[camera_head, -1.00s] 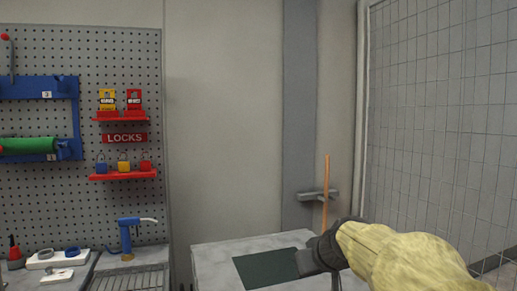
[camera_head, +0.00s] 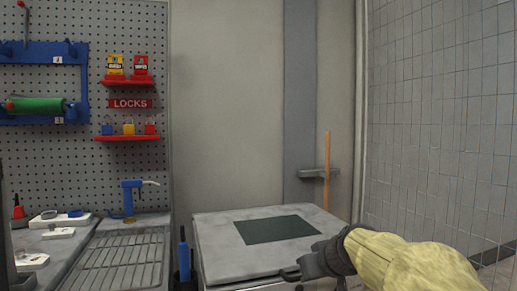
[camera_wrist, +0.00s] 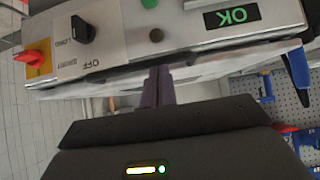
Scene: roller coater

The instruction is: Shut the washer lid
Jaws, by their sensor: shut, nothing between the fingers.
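The washer lid (camera_head: 220,255) is a pale grey slab with a dark green panel (camera_head: 277,230) on top. It lies about level on the washer at the lower middle of the head view; I cannot tell whether it is fully seated. My gripper (camera_head: 290,274) is at the lid's front right edge, with its fingers shut and empty. In the wrist view my gripper (camera_wrist: 158,85) points at the lid edge (camera_wrist: 205,67), beside the washer's control panel (camera_wrist: 128,48). Whether the fingertips touch the lid is unclear.
The control panel carries a red switch (camera_wrist: 33,58), a black knob (camera_wrist: 82,30) and a green OK display (camera_wrist: 232,16). A mesh fence (camera_head: 440,120) stands at the right.

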